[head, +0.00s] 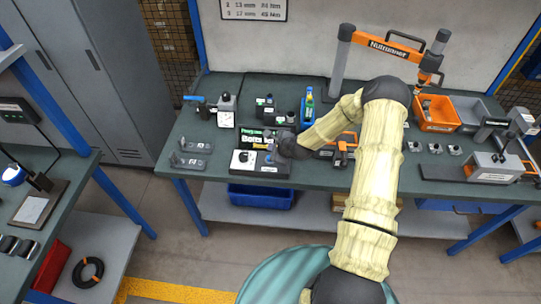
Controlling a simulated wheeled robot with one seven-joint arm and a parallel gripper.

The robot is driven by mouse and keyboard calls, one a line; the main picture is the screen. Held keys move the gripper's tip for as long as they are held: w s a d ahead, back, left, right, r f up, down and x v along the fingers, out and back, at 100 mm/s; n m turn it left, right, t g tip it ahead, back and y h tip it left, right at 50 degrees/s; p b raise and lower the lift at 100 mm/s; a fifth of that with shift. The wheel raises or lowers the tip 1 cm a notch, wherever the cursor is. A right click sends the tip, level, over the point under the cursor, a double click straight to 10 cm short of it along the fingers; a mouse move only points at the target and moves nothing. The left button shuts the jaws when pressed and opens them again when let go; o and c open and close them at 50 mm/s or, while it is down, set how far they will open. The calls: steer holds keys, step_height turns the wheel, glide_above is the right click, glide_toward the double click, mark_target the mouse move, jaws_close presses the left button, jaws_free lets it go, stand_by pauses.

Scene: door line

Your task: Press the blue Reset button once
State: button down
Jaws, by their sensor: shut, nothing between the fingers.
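A grey control box (262,169) sits at the front edge of the green workbench, left of my arm. It has a round dial with a white face (243,157) on its left part. A small blue spot beside my fingertips, on the right part of the box, may be the Reset button; its label is too small to read. My gripper (275,154) is shut and empty, low over the right part of this box. My wrist and fingers hide part of the box top. I cannot tell whether the fingertips touch the button.
Behind the box stand a dark display with green and white lettering (259,138) and a blue-and-yellow bottle (307,106). Grey blocks (190,162) lie to the left. An orange bin (437,114) and an orange Nutrunner arm (387,47) are at the right.

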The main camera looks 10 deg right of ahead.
steer(key=shift+r+p, duration=0.6)
steer(key=shift+r, duration=0.6)
steer(key=s+r+n+g+h, duration=0.2)
steer(key=s+r+n+g, duration=0.1)
steer(key=s+r+n, duration=0.8)
steer(key=s+r+n+g+h, duration=0.1)
steer(key=s+r+n+g, duration=0.1)
steer(key=s+r+n, duration=0.9)
steer(key=s, duration=0.6)
steer(key=shift+s+a+r+g+h+b, duration=0.25)
steer(key=shift+s+r+g+h+b, duration=0.05)
steer(key=shift+g+h+b, duration=0.1)
